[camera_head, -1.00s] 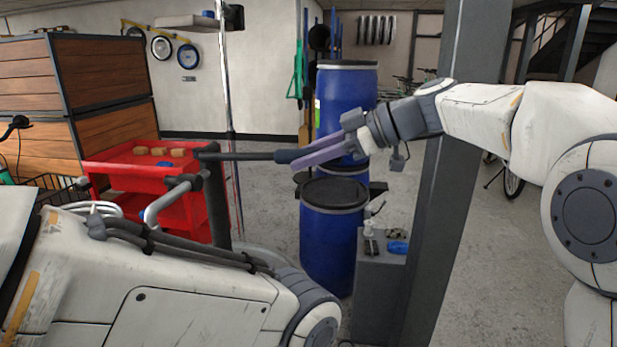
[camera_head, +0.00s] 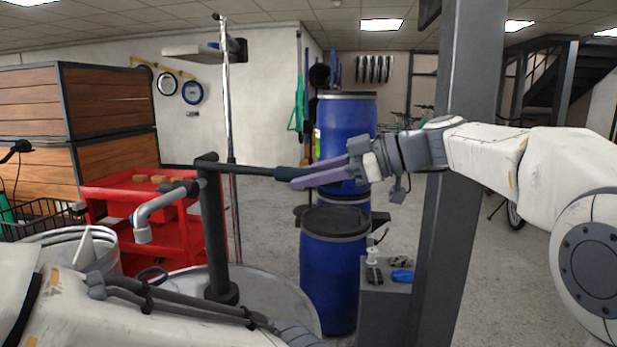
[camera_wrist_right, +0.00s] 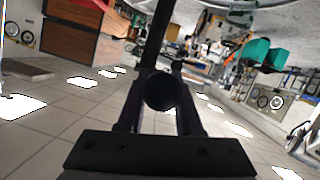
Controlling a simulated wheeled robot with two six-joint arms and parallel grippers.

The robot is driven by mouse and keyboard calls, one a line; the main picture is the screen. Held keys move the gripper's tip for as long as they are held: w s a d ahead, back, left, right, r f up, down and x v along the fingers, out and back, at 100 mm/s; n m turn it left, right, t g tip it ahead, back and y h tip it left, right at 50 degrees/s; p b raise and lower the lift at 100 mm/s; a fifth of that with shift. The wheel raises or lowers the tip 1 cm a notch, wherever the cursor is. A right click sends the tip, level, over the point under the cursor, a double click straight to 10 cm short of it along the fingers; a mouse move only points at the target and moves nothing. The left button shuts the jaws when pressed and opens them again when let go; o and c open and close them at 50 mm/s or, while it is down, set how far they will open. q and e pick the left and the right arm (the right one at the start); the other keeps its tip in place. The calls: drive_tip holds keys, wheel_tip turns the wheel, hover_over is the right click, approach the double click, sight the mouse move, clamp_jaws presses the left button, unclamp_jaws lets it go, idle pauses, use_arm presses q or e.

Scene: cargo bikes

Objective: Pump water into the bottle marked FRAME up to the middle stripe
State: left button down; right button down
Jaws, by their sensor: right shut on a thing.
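A dark hand pump stands on a large grey drum (camera_head: 280,291), with a black upright column (camera_head: 214,235) and a grey bent spout (camera_head: 150,213) to its left. Its lever (camera_head: 250,170) runs right from the column top, sloping slightly down. My right gripper (camera_head: 305,178) is shut on the lever's grip end, which shows as a dark round end (camera_wrist_right: 162,92) between the fingers in the right wrist view. My left arm crosses the lower left of the head view; its gripper is out of sight. I cannot make out a bottle marked FRAME or any stripes.
A pale bucket (camera_head: 98,250) with a white stick stands left of the drum. A red cart (camera_head: 120,205) is behind it. Blue barrels (camera_head: 330,265) stand behind the lever. A grey pillar (camera_head: 455,200) rises beside a small grey stand (camera_head: 388,315) holding small items.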

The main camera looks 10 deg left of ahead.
drive_tip(key=c, duration=0.6)
unclamp_jaws()
drive_tip(key=shift+f, duration=0.3)
drive_tip(key=shift+r, duration=0.1)
drive_tip(key=shift+d+r, duration=0.1)
drive_tip(key=shift+d, duration=0.2)
drive_tip(key=v, duration=1)
